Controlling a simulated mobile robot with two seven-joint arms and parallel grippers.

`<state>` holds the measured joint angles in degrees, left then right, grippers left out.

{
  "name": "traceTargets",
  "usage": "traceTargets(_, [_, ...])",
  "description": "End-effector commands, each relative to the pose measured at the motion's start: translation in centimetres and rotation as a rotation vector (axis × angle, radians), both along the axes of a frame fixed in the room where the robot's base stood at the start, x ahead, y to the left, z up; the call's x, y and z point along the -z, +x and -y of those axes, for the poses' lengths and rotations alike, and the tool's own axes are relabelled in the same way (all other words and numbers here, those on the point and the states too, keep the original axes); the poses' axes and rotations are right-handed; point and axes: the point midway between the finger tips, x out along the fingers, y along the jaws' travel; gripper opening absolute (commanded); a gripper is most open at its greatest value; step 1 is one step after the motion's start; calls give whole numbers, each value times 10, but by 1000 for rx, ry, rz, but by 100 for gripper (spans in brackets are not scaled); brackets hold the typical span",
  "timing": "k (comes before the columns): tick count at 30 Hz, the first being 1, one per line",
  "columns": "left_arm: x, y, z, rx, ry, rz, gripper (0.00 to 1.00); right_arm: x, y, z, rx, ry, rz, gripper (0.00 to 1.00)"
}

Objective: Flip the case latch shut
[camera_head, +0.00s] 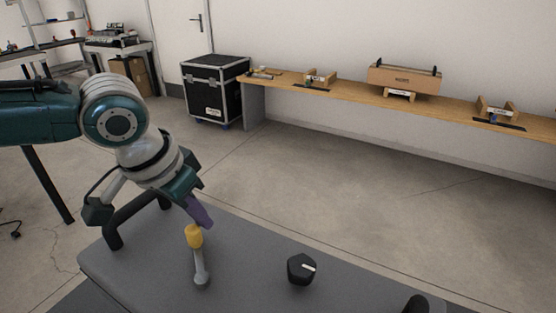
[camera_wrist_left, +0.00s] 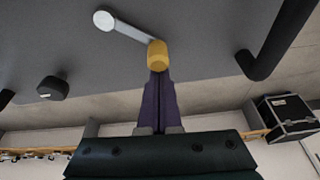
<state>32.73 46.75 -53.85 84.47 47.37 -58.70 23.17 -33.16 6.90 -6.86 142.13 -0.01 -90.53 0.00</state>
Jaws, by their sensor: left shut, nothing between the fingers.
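A lever (camera_head: 200,265) with a grey arm and a yellow tip (camera_head: 194,236) is mounted on the grey case top. From its round pivot, nearer the front edge, it points back toward my gripper. The lever also shows in the left wrist view (camera_wrist_left: 128,30), with its yellow tip (camera_wrist_left: 157,54) right at my fingertips. My left gripper (camera_head: 207,222), with purple fingers, is shut and empty, just behind and right of the tip. I cannot tell whether they touch. In the left wrist view the fingers (camera_wrist_left: 157,80) are together. My right gripper is not in view.
A black knob (camera_head: 301,270) with a white mark sits right of the lever. A black handle (camera_head: 135,218) rises at the left edge, close to my left wrist. Another black part (camera_head: 416,304) shows at lower right. The surface between lever and knob is clear.

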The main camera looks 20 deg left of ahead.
Motion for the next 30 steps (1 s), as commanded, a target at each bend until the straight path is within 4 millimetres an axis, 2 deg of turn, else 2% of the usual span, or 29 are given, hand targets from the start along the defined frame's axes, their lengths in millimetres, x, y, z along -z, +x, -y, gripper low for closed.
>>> traceTargets(8, [-1, -1, 0, -7, 0, -1, 0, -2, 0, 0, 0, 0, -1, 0])
traceTargets(13, [-6, -7, -6, -110, -2, -6, 0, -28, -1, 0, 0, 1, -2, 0])
traceTargets(17, [-4, -10, -10, -192, -3, -4, 0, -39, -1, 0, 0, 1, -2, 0])
traceTargets(30, [1, -10, -13, -219, 0, -1, 0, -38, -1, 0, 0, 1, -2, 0])
